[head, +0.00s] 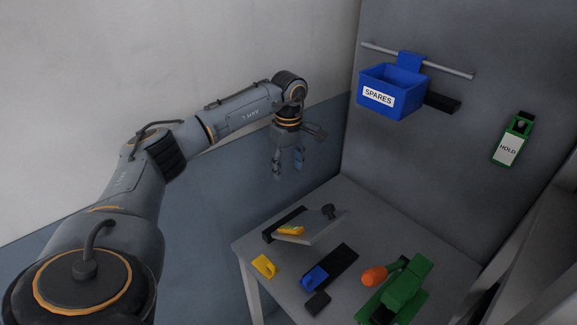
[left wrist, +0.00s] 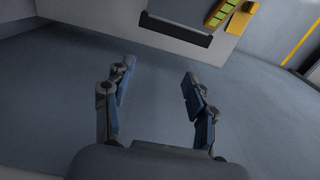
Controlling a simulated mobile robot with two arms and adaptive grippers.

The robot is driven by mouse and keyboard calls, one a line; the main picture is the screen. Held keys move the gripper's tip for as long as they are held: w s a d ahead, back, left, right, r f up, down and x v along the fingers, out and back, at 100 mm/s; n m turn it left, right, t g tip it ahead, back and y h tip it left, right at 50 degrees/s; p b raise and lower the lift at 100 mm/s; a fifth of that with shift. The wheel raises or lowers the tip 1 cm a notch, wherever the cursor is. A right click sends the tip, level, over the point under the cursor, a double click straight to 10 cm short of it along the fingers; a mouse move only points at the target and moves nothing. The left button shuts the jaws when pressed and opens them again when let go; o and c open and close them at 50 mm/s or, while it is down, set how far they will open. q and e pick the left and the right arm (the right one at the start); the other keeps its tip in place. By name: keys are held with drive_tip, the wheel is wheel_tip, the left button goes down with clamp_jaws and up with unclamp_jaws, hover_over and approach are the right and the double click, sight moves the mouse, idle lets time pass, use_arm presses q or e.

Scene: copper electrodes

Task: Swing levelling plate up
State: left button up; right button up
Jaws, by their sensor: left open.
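The levelling plate (head: 322,228) is a grey plate on the table in the head view. It looks tilted beside a black bar (head: 283,222). A yellow-orange piece (head: 291,230) lies on or against it, and a dark knob (head: 329,211) stands by its far edge. My left gripper (head: 287,172) hangs fingers down, open and empty, above and behind the plate, apart from it. In the left wrist view its two fingers (left wrist: 160,105) are spread over bare floor. A black bar (left wrist: 175,29) and a yellow piece with green segments (left wrist: 220,12) show at the top. My right gripper is not in view.
The table (head: 370,217) also holds a yellow block (head: 264,266), a blue-and-black fixture (head: 315,277) and a green device (head: 405,290) with an orange handle (head: 374,276). A blue SPARES bin (head: 393,76) and a green HOLD tag (head: 508,150) are on the wall.

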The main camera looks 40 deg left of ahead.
use_arm(q)
wheel_tip(320, 180, up, 7)
drive_tip(key=p, duration=0.4)
drive_tip(key=shift+p, duration=0.35)
drive_tip(key=shift+f, duration=0.1)
wheel_tip(320, 180, up, 12)
idle(0.4)
